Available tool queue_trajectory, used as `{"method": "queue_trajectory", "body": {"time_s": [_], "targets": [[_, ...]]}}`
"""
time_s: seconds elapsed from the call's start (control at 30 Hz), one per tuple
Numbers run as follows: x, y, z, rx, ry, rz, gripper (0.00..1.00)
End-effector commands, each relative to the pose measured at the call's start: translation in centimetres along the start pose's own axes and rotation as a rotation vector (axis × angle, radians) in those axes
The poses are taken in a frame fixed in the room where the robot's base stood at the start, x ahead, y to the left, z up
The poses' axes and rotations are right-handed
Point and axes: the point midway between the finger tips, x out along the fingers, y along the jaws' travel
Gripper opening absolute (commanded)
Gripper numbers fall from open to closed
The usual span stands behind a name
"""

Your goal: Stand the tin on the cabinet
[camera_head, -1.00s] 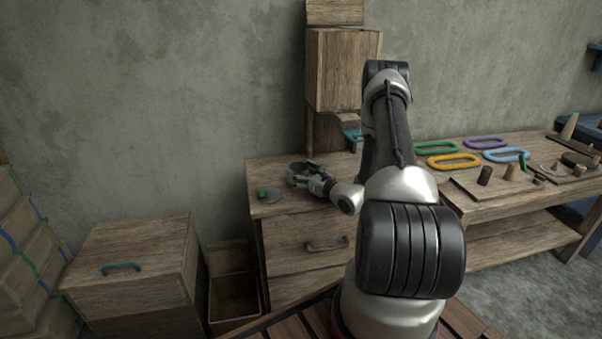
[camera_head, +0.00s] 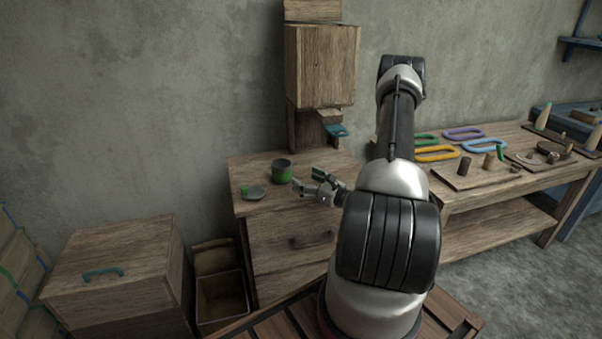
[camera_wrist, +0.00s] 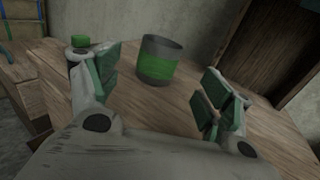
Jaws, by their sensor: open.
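The tin (camera_head: 282,171), dark grey with a green band, stands upright on top of the wooden cabinet (camera_head: 268,207), towards the back. It also shows in the wrist view (camera_wrist: 158,60), ahead of the fingers and between them in the picture. My gripper (camera_head: 310,186) is open and empty, just to the right of and in front of the tin in the head view. In the wrist view its green-padded fingers (camera_wrist: 160,98) are spread apart, and neither touches the tin.
A wooden wall box (camera_head: 322,65) hangs behind. A bench (camera_head: 510,160) with coloured rings stands right. A lidded chest (camera_head: 112,262) and an open bin (camera_head: 222,296) are at left.

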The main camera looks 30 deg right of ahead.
Motion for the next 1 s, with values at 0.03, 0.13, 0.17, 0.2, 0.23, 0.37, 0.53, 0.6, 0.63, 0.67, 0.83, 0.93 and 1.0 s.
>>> {"method": "queue_trajectory", "body": {"time_s": [0.03, 0.13, 0.17, 0.2, 0.23, 0.37, 0.53, 0.6, 0.63, 0.67, 0.83, 0.93, 1.0], "targets": [[0.0, 0.4, 0.7, -0.011, -0.003, 0.02, 0.8], [0.7, 2.7, 3.6, -0.06, -0.008, 0.129, 0.8], [1.0, 3.9, 4.8, -0.085, -0.009, 0.181, 0.8], [1.2, 5.7, 6.8, -0.126, -0.011, 0.262, 0.8], [1.3, 7.4, 8.3, -0.16, -0.009, 0.33, 0.8], [-0.3, 15.0, 14.4, -0.348, 0.006, 0.651, 0.8], [-5.7, 22.7, 19.5, -0.652, 0.046, 1.036, 0.8], [-8.6, 24.7, 20.8, -0.797, 0.067, 1.178, 0.8], [-9.8, 25.3, 21.3, -0.862, 0.077, 1.235, 0.8], [-11.0, 25.8, 21.8, -0.93, 0.087, 1.29, 0.8], [-17.4, 26.3, 23.9, -1.352, 0.146, 1.546, 0.8], [-20.4, 25.1, 25.3, -1.63, 0.183, 1.647, 0.8], [-21.9, 23.9, 26.5, -1.828, 0.209, 1.689, 0.8]]}}
